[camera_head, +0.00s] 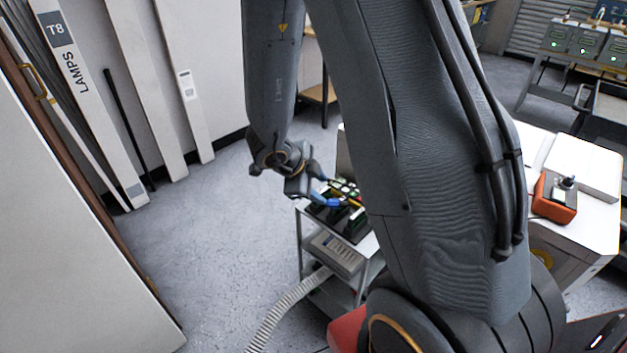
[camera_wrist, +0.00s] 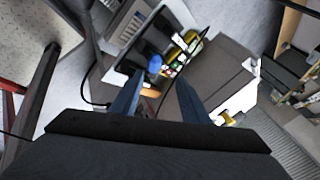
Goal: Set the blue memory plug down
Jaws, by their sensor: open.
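A small blue rounded piece, which looks like the blue memory plug (camera_wrist: 155,65), shows in the wrist view just beyond and between my fingertips. It sits beside a cluster of coloured parts (camera_wrist: 175,66) on the cart. My gripper (camera_wrist: 159,78) is open, its two blue fingers apart, and no finger visibly touches the blue piece. In the head view my gripper (camera_head: 328,194) hangs over the top of the small cart (camera_head: 299,225), among dark holders (camera_head: 356,224) and coloured parts. The blue fingers and the plug cannot be told apart there.
A white table (camera_head: 602,222) with an orange box (camera_head: 554,196) stands at the right, beyond my arm. A grey unit (camera_head: 336,252) sits on the cart's lower shelf, with a ribbed hose (camera_head: 285,308) on the floor. The floor left of the cart is clear.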

